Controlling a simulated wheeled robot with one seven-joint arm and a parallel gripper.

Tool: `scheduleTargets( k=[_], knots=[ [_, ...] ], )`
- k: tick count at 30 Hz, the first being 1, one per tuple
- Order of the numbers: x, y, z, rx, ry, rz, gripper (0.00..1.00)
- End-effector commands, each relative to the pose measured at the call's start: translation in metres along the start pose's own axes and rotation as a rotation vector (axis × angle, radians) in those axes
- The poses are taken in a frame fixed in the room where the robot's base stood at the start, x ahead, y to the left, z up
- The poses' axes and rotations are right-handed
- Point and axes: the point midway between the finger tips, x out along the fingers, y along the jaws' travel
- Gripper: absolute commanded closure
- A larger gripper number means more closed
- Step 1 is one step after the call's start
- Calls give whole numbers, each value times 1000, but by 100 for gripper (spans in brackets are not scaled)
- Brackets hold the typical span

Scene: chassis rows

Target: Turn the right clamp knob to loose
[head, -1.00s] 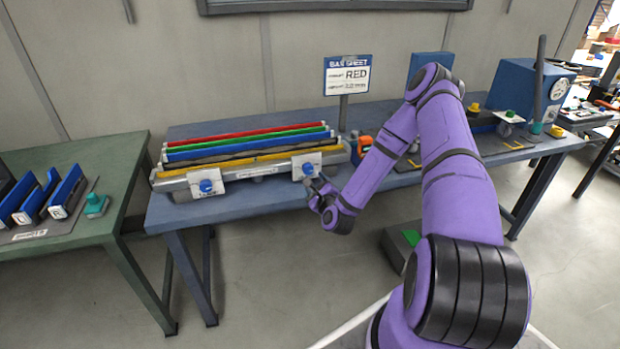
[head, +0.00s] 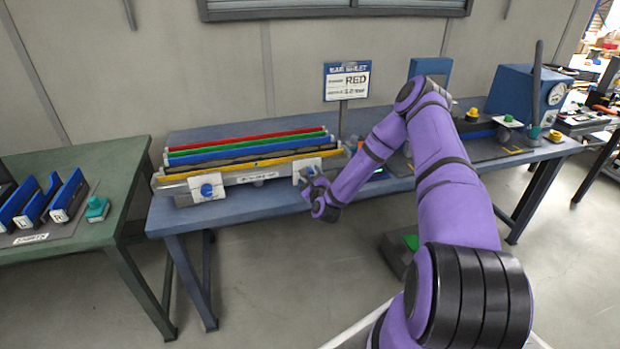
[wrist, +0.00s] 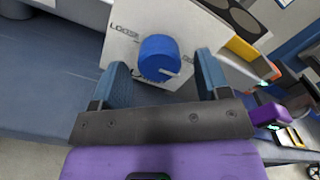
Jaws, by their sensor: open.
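The right clamp knob (wrist: 158,57) is a blue cylinder on a white plate (wrist: 118,42) with dark lettering. A pale mark on the knob points to the lower right in the wrist view, toward a partly hidden label. My gripper (wrist: 164,70) is open, with one blue finger on each side of the knob; I cannot tell whether either touches it. In the head view my gripper (head: 305,176) is at the right clamp (head: 306,164) and hides most of its knob. The left clamp knob (head: 207,190) is in plain view on the same fixture.
The fixture holds red, green, blue, dark and yellow bars (head: 262,162) on a blue-grey bench (head: 270,202). A green bench (head: 95,228) with blue holders is at the left. The floor before the benches is mostly clear.

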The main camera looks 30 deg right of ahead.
Motion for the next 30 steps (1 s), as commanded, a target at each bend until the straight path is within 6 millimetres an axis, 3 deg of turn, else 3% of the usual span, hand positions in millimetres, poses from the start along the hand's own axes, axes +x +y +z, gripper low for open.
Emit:
scheduleTargets(
  k=[11, 18, 30],
  knots=[
    [6, 0, 0, 0, 0, 1, 31],
    [6, 0, 0, 0, 0, 1, 80],
    [6, 0, 0, -64, 0, 1, 80]
  ],
)
